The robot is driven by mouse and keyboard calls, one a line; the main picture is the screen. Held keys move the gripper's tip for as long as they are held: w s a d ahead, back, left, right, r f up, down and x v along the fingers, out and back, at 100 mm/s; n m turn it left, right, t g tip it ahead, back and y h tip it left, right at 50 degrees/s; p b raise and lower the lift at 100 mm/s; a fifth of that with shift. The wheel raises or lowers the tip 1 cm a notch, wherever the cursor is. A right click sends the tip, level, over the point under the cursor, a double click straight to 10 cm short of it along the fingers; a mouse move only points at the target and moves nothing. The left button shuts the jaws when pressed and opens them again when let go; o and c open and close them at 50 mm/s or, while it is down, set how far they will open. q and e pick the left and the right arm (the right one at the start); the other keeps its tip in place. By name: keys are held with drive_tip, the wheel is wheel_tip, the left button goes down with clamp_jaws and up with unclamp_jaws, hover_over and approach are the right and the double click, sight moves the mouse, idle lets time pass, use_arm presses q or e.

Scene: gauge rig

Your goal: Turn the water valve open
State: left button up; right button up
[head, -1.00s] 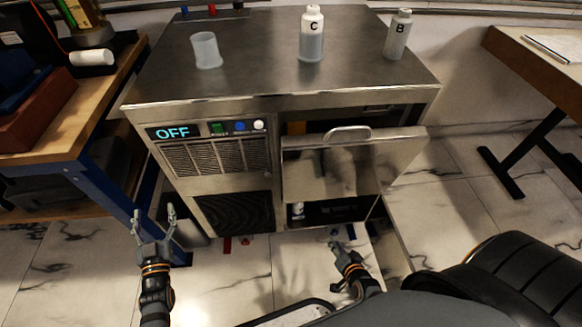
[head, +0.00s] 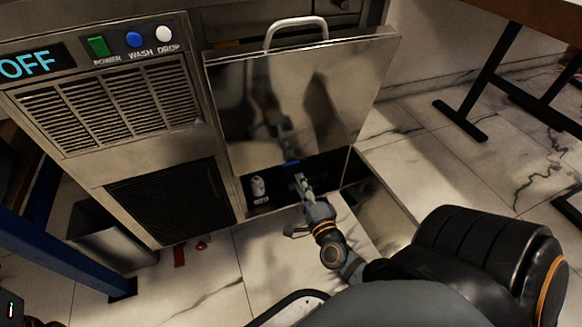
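The steel machine stands ahead with its front panel (head: 300,95) hanging open and tilted. Below it is a dark lower opening (head: 325,165). My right gripper (head: 298,181) reaches into this opening, its fingers pointing away from me. A small blue piece (head: 292,162) shows just past the fingertips, at the panel's lower edge; I cannot tell whether it is the water valve's handle or whether the gripper touches it. The fingers are too small and dark to show their gap. My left gripper is out of view.
A small white bottle-like item (head: 258,188) stands left of my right gripper in the opening. Red pieces (head: 202,245) lie low beneath the machine's left part. The display (head: 35,63) reads OFF. A blue table leg (head: 65,255) stands left; a steel side panel (head: 385,205) is right.

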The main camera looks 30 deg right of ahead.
sight(291, 164)
drive_tip(key=x, duration=0.8)
drive_tip(key=shift+c, duration=0.2)
clamp_jaws()
